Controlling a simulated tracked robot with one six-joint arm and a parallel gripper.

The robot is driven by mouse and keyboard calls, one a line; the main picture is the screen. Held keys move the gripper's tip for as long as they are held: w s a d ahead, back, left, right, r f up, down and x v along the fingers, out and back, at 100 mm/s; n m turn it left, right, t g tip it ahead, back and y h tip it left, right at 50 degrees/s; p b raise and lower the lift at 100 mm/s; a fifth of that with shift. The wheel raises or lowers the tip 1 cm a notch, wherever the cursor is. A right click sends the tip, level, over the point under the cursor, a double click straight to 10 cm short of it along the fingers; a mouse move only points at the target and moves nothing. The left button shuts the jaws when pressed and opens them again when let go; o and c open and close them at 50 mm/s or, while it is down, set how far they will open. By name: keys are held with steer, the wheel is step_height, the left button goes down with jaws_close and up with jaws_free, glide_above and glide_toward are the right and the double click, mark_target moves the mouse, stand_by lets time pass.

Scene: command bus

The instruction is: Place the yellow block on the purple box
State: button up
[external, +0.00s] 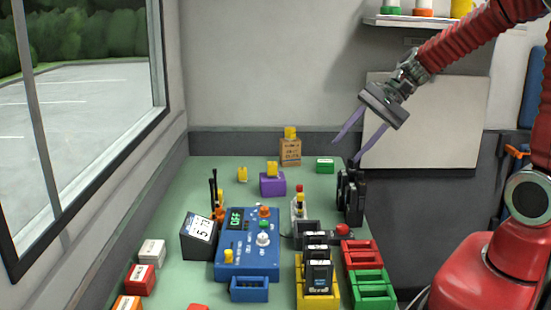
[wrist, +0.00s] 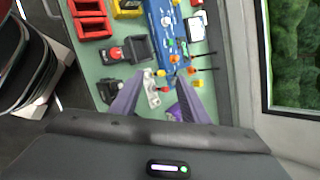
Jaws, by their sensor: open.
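The purple box (external: 272,185) stands on the green table, toward the back. A yellow piece (external: 272,168) shows at its top; whether it rests on the box or stands behind it is hard to tell. A separate small yellow block (external: 242,174) stands on the table to the left of the box. My gripper (external: 345,153) is open and empty, up in the air to the right of both, its two purple fingers pointing down-left. In the wrist view the fingers (wrist: 161,76) are spread, and part of the purple box (wrist: 174,111) shows between them.
A brown box (external: 290,152) with a yellow top and a green block (external: 325,165) stand at the back. Black upright devices (external: 350,195) are below my gripper. A blue control panel (external: 248,250) and colored bins (external: 365,255) fill the front. A window is at left.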

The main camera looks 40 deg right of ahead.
steer(key=s+d+r+n+t+h, duration=0.1)
steer(key=s+d+r+n+h, duration=0.1)
steer(key=s+d+n+h, duration=0.2)
steer(key=s+d+r+n+h, duration=0.3)
steer(key=s+n, duration=0.5)
steer(key=s, duration=0.3)
steer(key=shift+s+d+n+t+h, duration=0.3)
steer(key=shift+d+t+h, duration=0.1)
steer(key=shift+d, duration=0.35)
